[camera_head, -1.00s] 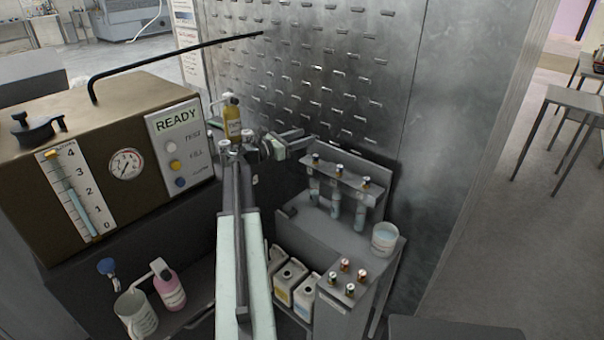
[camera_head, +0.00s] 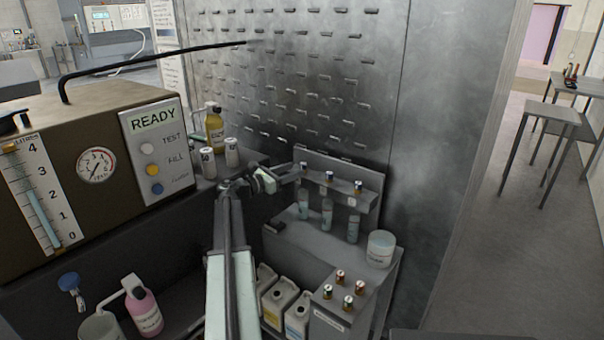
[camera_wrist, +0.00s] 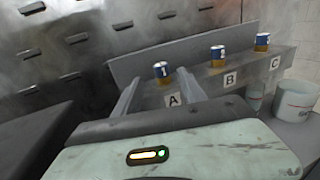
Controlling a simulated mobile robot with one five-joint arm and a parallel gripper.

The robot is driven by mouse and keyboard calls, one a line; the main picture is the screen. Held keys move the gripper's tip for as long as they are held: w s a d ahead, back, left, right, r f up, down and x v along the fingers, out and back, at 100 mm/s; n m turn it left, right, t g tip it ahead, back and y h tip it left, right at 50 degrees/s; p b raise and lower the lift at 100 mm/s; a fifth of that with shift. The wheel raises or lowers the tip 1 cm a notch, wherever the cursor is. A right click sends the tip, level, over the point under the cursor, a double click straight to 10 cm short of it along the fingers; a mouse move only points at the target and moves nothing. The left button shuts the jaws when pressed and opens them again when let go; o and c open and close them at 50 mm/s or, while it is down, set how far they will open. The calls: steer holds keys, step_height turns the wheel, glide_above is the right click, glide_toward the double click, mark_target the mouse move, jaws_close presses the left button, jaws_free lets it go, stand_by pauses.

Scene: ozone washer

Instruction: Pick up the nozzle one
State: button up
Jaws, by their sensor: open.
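Nozzle one is a small blue and gold cylinder marked 1 (camera_wrist: 162,71). It stands upright on the rack above label A, and also shows in the head view (camera_head: 303,166) at the rack's left end. My gripper (camera_wrist: 160,90) is open and empty. In the wrist view its two fingers point at nozzle one, which appears between and just beyond the tips. I cannot tell whether the fingers reach around it. In the head view my gripper (camera_head: 288,174) is at the left end of the rack (camera_head: 343,193).
Two more nozzles stand on the rack over B (camera_wrist: 217,54) and C (camera_wrist: 262,41). A white tub (camera_head: 380,250) sits at right; several small cylinders stand on a lower block (camera_head: 325,312). A slotted metal wall (camera_head: 300,60) is behind.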

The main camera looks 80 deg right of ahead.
mark_target(303, 163)
steer(key=x, duration=0.5)
steer(key=shift+s+a+r, duration=0.1)
steer(key=shift+s, duration=0.1)
jaws_close()
steer(key=shift+r+p, duration=0.25)
steer(key=shift+p, duration=0.1)
step_height(303, 163, up, 3)
steer(key=p, duration=0.3)
steer(key=shift+r, duration=0.1)
steer(key=s+a+r+p, duration=0.1)
steer(key=s+a, duration=0.3)
steer(key=a, duration=1.1)
steer(key=shift+s+a+p, duration=0.15)
steer(key=shift+a+p, duration=0.1)
steer(key=shift+p, duration=0.05)
